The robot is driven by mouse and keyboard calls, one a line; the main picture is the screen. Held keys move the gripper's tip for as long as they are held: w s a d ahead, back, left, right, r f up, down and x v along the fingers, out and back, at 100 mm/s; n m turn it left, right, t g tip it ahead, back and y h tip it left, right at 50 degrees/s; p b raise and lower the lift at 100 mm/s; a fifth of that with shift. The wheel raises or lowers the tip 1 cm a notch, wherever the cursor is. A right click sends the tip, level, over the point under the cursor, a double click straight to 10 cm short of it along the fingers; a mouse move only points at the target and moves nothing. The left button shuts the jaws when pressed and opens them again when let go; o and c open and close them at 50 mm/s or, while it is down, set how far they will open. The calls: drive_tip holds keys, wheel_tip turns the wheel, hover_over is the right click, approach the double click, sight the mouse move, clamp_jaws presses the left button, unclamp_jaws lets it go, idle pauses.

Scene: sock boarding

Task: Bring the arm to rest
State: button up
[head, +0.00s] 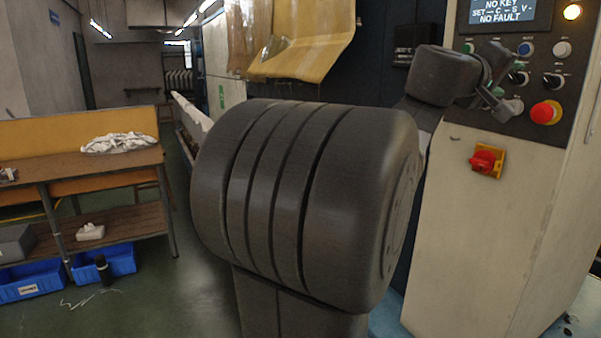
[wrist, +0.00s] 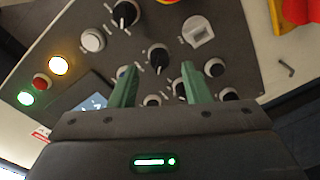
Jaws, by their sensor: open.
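My gripper (wrist: 160,82) is open in the wrist view, with two green fingers apart and nothing between them. The fingers point at a dark control panel (wrist: 225,25) with black knobs and pale buttons. In the head view my gripper (head: 503,98) is in front of the panel's left part, beside the knobs. My arm's large dark links fill the middle of that view and hide much of the machine behind. Whether the fingertips touch the panel cannot be told.
The panel has a lit screen (head: 507,10), a red mushroom button (head: 545,112) and a lit amber lamp (head: 572,11). A red and yellow switch (head: 487,160) sits below. At left, a wooden bench (head: 75,168) holds white cloth (head: 120,143); blue bins (head: 30,284) stand beneath.

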drive_tip(key=x, duration=0.3)
drive_tip(key=shift+s, duration=0.15)
drive_tip(key=shift+m, duration=0.5)
drive_tip(key=shift+a+m, duration=0.2)
drive_tip(key=shift+m, duration=0.5)
drive_tip(key=shift+d+m, duration=0.1)
drive_tip(key=shift+m, duration=0.6)
drive_tip(key=m+p, duration=0.1)
drive_tip(key=m, duration=0.4)
drive_tip(key=shift+p, duration=0.4)
drive_tip(key=b+v, duration=0.2)
drive_tip(key=v, duration=0.8)
drive_tip(key=shift+f+b, duration=0.15)
drive_tip(key=shift+b, duration=0.25)
